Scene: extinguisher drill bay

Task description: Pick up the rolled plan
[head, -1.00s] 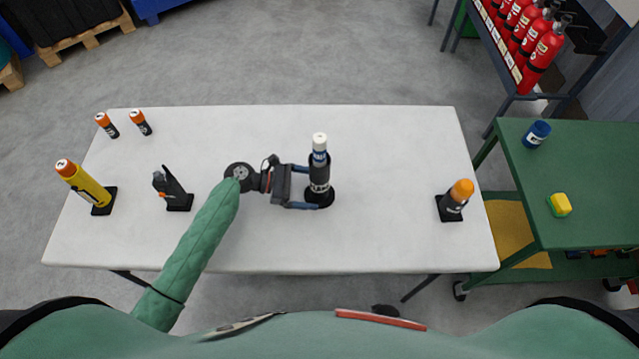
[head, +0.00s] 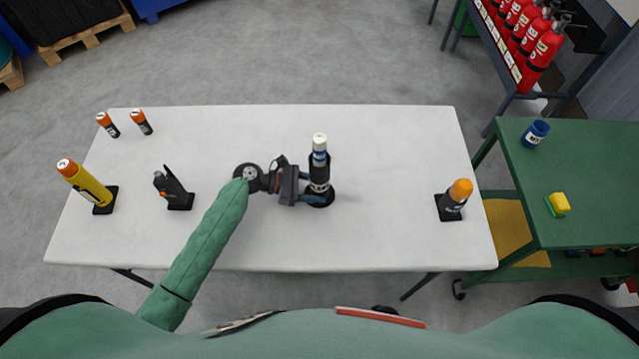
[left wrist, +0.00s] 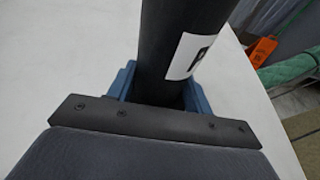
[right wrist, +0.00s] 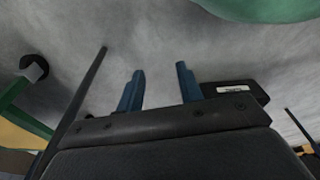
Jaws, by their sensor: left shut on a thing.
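The likely rolled plan (head: 319,168) is an upright dark tube with white labels, a blue band and a white top. It stands in a round black base (head: 322,202) near the middle of the white table. My left gripper (head: 314,187) reaches in from the left, shut around the tube's lower part, just above the base. In the left wrist view the tube (left wrist: 178,45) rises between the blue fingers, which it partly hides. My right gripper (right wrist: 160,88) shows only in the right wrist view, with its fingers apart and nothing between them, over grey floor.
A yellow tube (head: 88,184) and a black device (head: 172,188) stand left on the table (head: 400,140), with two small orange-capped items (head: 125,124) behind. A grey orange-capped bottle (head: 455,198) stands right. A green cart (head: 600,170) adjoins. The table between tube and bottle is clear.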

